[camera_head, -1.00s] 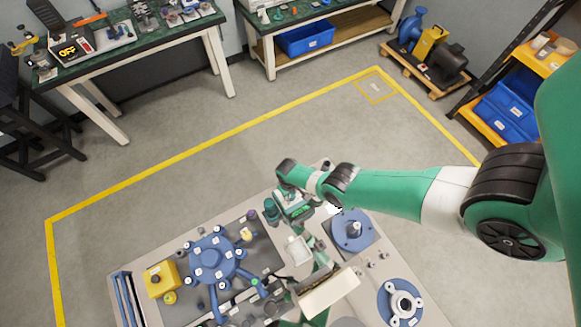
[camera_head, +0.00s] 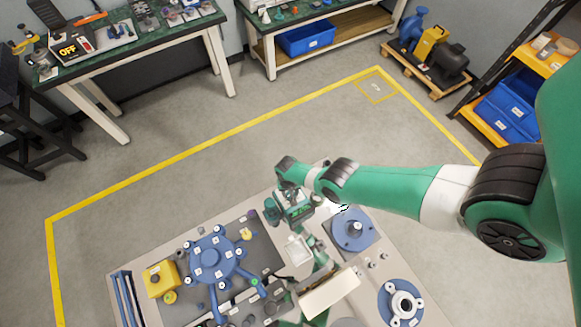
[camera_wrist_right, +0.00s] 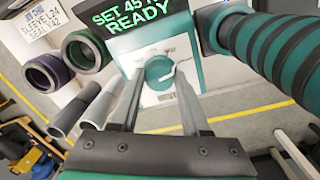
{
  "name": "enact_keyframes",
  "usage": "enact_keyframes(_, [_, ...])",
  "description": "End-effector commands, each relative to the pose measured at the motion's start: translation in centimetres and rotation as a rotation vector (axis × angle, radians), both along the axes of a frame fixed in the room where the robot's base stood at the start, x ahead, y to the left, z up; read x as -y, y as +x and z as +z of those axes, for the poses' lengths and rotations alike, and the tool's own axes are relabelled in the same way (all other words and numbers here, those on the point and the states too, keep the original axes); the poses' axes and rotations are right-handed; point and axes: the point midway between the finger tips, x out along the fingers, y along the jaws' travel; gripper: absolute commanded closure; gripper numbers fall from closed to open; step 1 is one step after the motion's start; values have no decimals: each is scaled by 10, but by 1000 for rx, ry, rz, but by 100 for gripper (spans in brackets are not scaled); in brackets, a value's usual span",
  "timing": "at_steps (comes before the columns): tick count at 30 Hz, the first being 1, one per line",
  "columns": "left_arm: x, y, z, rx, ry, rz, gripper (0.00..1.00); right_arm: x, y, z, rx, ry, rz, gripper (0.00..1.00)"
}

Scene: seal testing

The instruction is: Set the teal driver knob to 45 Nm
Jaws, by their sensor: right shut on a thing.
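The teal driver knob (camera_wrist_right: 157,72) is a round teal disc on the white and teal face of a box. The box's display (camera_wrist_right: 132,20) shows "SET 45", a partly hidden unit, and "READY". My right gripper (camera_wrist_right: 158,82) has its two fingers around the knob and is shut on it. A ribbed teal and black driver handle (camera_wrist_right: 275,45) stands out to the right of the box. In the head view, my right gripper (camera_head: 296,207) is over the back edge of the bench, and the knob is hidden there. My left gripper is not in view.
Green and purple ringed sleeves (camera_wrist_right: 85,50) and grey tubes (camera_wrist_right: 75,110) lie left of the knob. On the bench are a blue multi-armed fixture (camera_head: 212,258), a yellow box (camera_head: 160,278) and a blue flange (camera_head: 352,229).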

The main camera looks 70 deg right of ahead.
Motion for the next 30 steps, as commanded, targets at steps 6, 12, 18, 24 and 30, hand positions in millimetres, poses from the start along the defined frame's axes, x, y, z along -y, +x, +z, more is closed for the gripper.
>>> enact_keyframes(6, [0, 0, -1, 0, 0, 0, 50, 0, -1, -1, 0, 0, -8, 100])
enact_keyframes(12, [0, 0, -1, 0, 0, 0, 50, 0, -1, -1, 0, 0, -7, 50])
enact_keyframes(18, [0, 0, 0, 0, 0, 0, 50, 0, 0, -1, 0, 0, -6, 24])
enact_keyframes(24, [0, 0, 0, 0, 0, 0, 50, 0, 0, 0, 0, 0, -6, 24])
enact_keyframes(30, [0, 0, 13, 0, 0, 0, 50, 0, 0, 13, 1, 0, -5, 24])
